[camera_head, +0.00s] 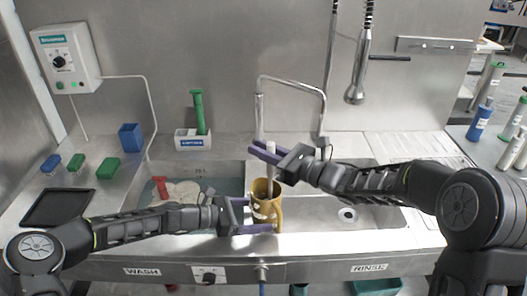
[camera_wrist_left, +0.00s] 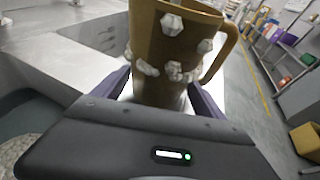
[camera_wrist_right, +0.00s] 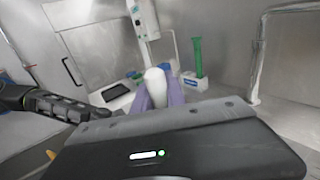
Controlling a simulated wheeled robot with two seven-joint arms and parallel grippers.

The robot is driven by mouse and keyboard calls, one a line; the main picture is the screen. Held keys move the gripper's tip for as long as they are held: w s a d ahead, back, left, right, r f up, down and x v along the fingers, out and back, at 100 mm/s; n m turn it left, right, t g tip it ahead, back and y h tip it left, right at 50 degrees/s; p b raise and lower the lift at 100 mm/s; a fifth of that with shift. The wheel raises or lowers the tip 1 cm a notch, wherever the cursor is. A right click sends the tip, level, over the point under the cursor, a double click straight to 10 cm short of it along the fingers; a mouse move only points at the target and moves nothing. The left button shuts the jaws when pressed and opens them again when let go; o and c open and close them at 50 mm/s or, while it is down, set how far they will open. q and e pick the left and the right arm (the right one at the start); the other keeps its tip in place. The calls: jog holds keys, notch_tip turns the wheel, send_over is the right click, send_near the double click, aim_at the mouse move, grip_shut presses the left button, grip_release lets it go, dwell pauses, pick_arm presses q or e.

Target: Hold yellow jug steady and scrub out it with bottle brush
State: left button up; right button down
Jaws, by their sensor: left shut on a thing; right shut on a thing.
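The yellow jug (camera_head: 262,208) is upright at the sink's front edge, near the divider between the two basins. My left gripper (camera_head: 262,229) is shut on the jug's lower body; in the left wrist view the jug (camera_wrist_left: 172,50) stands between the purple fingers, with whitish lumps on its side and its handle on the right. My right gripper (camera_head: 264,152) is above the jug, shut on the bottle brush (camera_head: 270,148). The brush's whitish handle end (camera_wrist_right: 156,84) shows between the fingers in the right wrist view. The brush points down toward the jug's mouth; its lower end is hidden.
The left basin holds water, plates and a red-handled brush (camera_head: 160,187). The right basin (camera_head: 370,216) looks empty around its drain. A faucet (camera_head: 292,80) and hanging sprayer (camera_head: 355,92) stand behind. A green brush (camera_head: 199,112) stands in a white holder (camera_head: 192,140) at the back.

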jog(key=shift+w+a, duration=0.15)
jog(key=shift+w, duration=0.05)
jog(key=shift+a, duration=0.9)
jog(key=shift+s+a, duration=0.4)
jog(key=shift+s, duration=0.35)
jog(key=shift+s+d, duration=0.1)
jog(key=shift+s, duration=0.05)
